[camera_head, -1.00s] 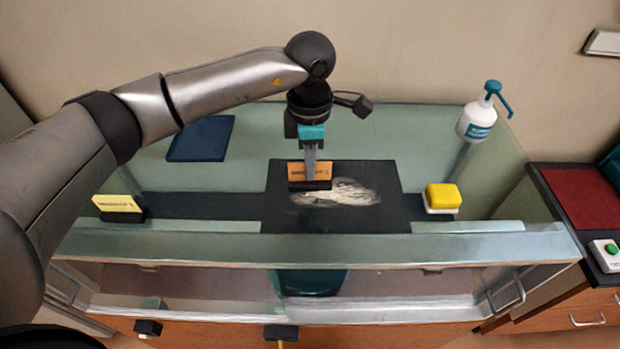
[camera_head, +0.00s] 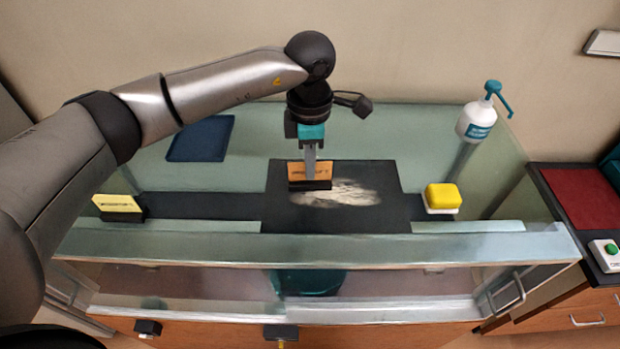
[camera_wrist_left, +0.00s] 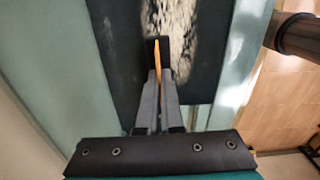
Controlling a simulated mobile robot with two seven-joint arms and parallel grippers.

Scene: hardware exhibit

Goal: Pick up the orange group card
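The orange group card (camera_head: 298,170) stands upright in a small black holder (camera_head: 310,185) on the dark panel of the counter. My left gripper (camera_head: 311,172) points down at the card, its fingers hiding part of the card's face. In the left wrist view the card (camera_wrist_left: 157,58) shows edge-on as a thin orange strip, with the two fingers of my left gripper (camera_wrist_left: 160,80) close on either side of it. I cannot tell whether the fingers press on it. My right gripper is not in view.
A yellow card (camera_head: 117,203) stands in a black holder at the left. A yellow-topped block (camera_head: 442,197) sits on the right, with a white pump bottle (camera_head: 478,125) behind it. A dark blue mat (camera_head: 201,138) lies at the back left. A glass front edge (camera_head: 330,250) runs along the counter.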

